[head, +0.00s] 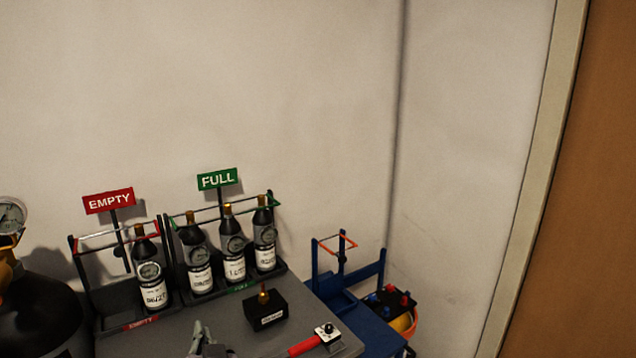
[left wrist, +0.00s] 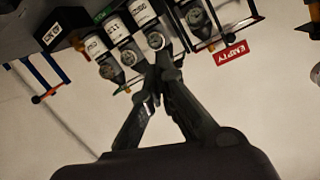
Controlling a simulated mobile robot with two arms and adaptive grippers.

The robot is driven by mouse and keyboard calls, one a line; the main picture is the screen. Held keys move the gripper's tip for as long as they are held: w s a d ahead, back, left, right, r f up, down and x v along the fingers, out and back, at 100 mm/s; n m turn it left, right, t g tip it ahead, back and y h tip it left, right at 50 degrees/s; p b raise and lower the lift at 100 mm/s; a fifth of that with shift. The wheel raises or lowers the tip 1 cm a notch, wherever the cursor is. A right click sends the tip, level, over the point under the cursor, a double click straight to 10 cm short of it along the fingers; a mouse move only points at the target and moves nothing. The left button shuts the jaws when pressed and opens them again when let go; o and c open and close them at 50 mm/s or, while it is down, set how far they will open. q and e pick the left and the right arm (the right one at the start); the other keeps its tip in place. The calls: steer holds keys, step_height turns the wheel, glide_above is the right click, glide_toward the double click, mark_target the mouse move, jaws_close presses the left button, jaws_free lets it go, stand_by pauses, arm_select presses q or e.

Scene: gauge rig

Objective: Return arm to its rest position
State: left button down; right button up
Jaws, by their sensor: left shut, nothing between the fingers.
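My left gripper (head: 207,346) shows only in part at the bottom edge of the head view, over the grey bench top (head: 186,331). In the left wrist view, which looks upside down, its two dark fingers (left wrist: 162,68) come together at the tips with nothing between them. The fingertips appear in front of the racked bottles there; the distance is hard to tell. Most of the left arm is outside the head view. My right gripper does not show.
The EMPTY rack (head: 127,323) holds one dark bottle (head: 150,275). The FULL rack (head: 240,287) holds three. A black block with a brass fitting (head: 266,310), a red-handled tool (head: 305,345), a blue stand (head: 350,312) and a gauge (head: 11,215) on a dark cylinder are nearby.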

arm_select(q)
steer(key=s+a+f+m+g+h, duration=0.1)
steer(key=s+f+g+h, duration=0.1)
steer(key=s+f, duration=0.4)
steer(key=s+a+f+g+h, duration=0.1)
steer(key=s+f+g, duration=0.25)
steer(key=f, duration=0.45)
steer(key=s+d+f+m+g+h, duration=0.1)
steer(key=s+f+g+h, duration=0.2)
steer(key=s, duration=0.7)
steer(key=s+d+f+m+g+h, duration=0.2)
steer(key=s+f, duration=0.3)
steer(key=s, duration=0.4)
step_height(320, 180, down, 25)
steer(key=s+g+p, duration=0.1)
steer(key=s+p, duration=0.1)
steer(key=s+a+f+g+p, duration=0.1)
steer(key=s+a+f, duration=0.2)
steer(key=s+f, duration=1)
steer(key=s, duration=0.3)
steer(key=shift+a+y+p, duration=0.2)
steer(key=shift+y+p, duration=0.1)
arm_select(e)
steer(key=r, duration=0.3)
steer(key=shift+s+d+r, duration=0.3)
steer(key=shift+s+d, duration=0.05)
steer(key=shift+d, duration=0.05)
arm_select(q)
steer(key=shift+g, duration=0.25)
